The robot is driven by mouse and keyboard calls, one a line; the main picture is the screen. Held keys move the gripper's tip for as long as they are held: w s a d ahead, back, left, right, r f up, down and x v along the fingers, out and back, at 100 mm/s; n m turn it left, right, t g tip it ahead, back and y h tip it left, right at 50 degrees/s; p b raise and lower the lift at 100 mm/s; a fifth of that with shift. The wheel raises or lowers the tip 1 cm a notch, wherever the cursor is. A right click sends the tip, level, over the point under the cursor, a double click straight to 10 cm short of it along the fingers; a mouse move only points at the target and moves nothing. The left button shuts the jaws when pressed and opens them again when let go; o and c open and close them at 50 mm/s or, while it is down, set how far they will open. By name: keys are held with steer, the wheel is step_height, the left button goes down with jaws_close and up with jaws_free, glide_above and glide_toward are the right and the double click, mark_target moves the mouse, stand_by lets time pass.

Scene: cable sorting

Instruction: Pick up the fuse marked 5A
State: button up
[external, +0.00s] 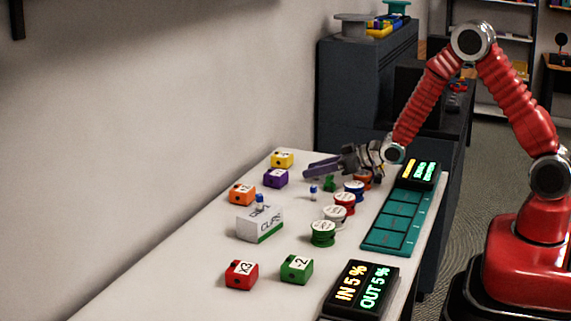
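I cannot make out a 5A marking on anything in the external view. Small blue pieces stand on the table (313,191) and at the white box marked CLIPS (262,228); I cannot tell whether either is a fuse. A small green piece (329,184) lies near my gripper. My gripper (312,170) reaches left over the far part of the table, beyond the spools. Its fingers look dark and purple-grey, and the gap between them is too small to judge. I see nothing held in it.
Labelled blocks in yellow (282,159), purple (275,179), orange (242,195), red (241,275) and green (296,270) stand around the table. Spools (323,234) line its middle. A teal compartment tray (383,238) lies along the right edge, between two lit displays (361,288) (419,172).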

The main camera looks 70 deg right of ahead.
steer(key=shift+c, duration=0.4)
jaws_close()
